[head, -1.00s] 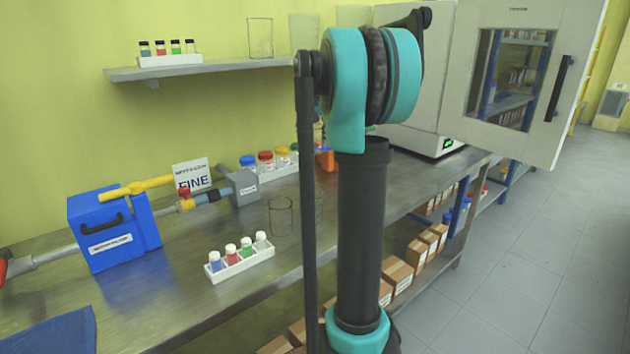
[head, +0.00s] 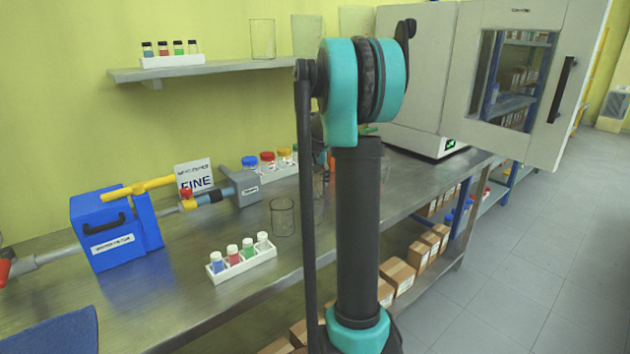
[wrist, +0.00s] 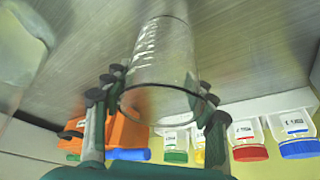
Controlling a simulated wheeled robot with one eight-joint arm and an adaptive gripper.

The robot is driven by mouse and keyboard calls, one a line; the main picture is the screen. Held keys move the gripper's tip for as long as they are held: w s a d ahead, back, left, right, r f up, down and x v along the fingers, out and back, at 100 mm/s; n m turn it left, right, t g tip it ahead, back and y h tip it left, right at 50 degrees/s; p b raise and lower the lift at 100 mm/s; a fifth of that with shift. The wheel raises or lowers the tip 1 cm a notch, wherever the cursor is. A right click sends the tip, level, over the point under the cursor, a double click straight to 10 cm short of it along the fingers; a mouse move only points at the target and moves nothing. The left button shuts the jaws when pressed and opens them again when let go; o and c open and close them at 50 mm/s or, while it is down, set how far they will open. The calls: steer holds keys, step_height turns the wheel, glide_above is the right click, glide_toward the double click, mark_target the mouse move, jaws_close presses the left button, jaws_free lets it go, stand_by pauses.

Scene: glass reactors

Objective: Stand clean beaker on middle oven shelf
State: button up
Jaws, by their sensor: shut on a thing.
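A clear glass beaker (wrist: 160,55) with pale graduation marks is between the fingers of my gripper (wrist: 158,92) in the wrist view. The fingers are shut on its sides, and its dark-edged rim faces the camera. In the head view my arm hides most of my gripper and the held beaker. The oven (head: 420,75) stands at the back right of the bench. Its windowed door (head: 545,85) is swung open to the right. The oven's inside and its middle shelf cannot be seen. Another clear beaker (head: 283,218) stands on the bench left of my arm.
Colour-capped bottles (head: 267,163) stand at the back of the bench (head: 190,305), and a white rack of small vials (head: 242,262) at its front. A blue box with pipework (head: 110,225) is at left. A wall shelf (head: 210,70) carries vials and glassware. An orange object (wrist: 125,130) is near my gripper.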

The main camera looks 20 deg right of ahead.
steer(key=shift+f, duration=0.2)
steer(key=o, duration=1.2)
steer(key=shift+r, duration=0.1)
